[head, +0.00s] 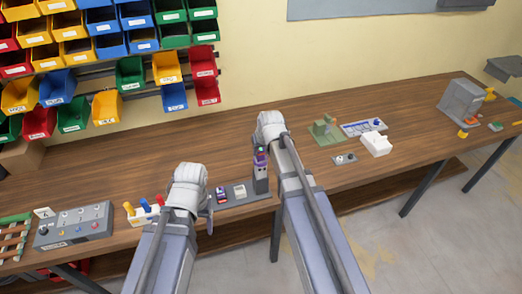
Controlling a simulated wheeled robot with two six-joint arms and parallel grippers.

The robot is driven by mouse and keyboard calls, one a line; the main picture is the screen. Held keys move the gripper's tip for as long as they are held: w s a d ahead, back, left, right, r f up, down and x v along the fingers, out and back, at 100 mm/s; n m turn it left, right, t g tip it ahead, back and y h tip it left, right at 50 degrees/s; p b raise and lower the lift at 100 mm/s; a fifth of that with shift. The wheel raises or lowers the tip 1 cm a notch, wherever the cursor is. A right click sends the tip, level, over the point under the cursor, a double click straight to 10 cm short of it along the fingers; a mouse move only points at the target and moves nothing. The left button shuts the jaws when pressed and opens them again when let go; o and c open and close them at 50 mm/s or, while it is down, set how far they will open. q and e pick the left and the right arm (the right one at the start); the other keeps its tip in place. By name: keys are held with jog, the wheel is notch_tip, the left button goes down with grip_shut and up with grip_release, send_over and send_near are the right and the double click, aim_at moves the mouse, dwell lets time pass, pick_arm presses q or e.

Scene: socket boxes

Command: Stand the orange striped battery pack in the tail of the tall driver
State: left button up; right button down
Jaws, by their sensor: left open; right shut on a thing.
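A tall dark grey driver (261,184) stands upright at the right end of a low grey base near the front edge of the table. A small purple and dark piece (260,159) shows at its top, just under my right gripper (263,146). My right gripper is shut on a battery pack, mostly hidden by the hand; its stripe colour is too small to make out. Whether the pack touches the driver I cannot tell. My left gripper (207,207) is open, left of the base, its fingers largely hidden by the wrist.
On the base (232,204) are a small coloured block (221,194) and a grey box (240,191). Left are a white rack (143,213) and a grey control panel (75,228). Right are a green fixture (323,130) and white box (376,145). The table behind my grippers is clear.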

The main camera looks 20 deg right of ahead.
jog(key=shift+f, duration=0.3)
jog(key=shift+f+b, duration=0.6)
jog(key=shift+b, duration=0.25)
jog(key=shift+c, duration=2.2)
grip_release()
jog(key=shift+r, duration=0.1)
jog(key=p+v, duration=0.7)
jog(key=shift+s+r, duration=0.2)
jog(key=shift+r, duration=0.15)
